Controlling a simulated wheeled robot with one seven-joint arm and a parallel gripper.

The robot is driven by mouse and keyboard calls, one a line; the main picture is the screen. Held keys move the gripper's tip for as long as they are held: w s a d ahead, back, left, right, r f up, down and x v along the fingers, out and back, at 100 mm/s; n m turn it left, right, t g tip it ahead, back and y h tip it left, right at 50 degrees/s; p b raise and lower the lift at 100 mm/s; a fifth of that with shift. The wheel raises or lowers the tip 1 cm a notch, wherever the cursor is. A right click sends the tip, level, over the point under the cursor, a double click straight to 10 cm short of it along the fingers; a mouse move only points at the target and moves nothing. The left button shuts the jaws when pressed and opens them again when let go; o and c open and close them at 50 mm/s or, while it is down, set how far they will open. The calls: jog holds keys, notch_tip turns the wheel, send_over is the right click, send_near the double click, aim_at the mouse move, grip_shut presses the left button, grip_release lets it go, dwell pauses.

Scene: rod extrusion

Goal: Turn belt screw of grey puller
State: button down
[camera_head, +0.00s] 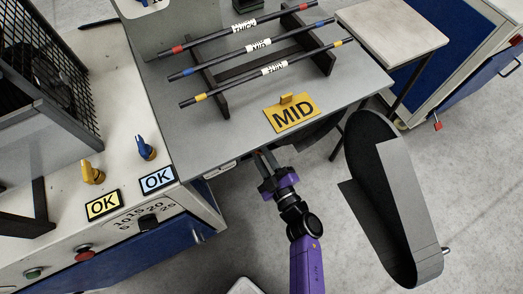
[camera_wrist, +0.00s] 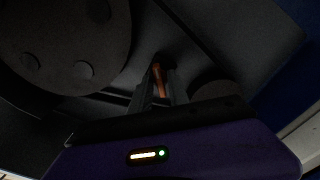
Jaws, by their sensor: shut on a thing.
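My gripper (camera_head: 264,158) reaches in at the front edge of the grey table, with its fingertips partly hidden there. In the wrist view, my gripper (camera_wrist: 154,88) is shut on a thin orange-brown piece (camera_wrist: 158,76), which looks like the belt screw. The piece stands between the two fingers and its far end is lost in shadow. A large dark grey round part (camera_wrist: 62,42) is at the upper left, close to the fingers. Another dark round part is just right of them. How far the screw is turned cannot be told.
The grey table (camera_head: 205,140) holds a rack of rods and a yellow MID sign (camera_head: 291,113). A control bench (camera_head: 60,240) with knobs and OK signs is at left. Floor shows at right.

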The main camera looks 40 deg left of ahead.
jog(key=shift+m+p, duration=0.5)
jog(key=shift+m, duration=0.5)
jog(key=c, duration=1.5)
grip_release()
jog(key=shift+d, duration=0.1)
jog(key=shift+s+d, duration=0.1)
jog(key=shift+d, duration=0.15)
jog(key=p+v, duration=0.2)
jog(key=v, duration=0.5)
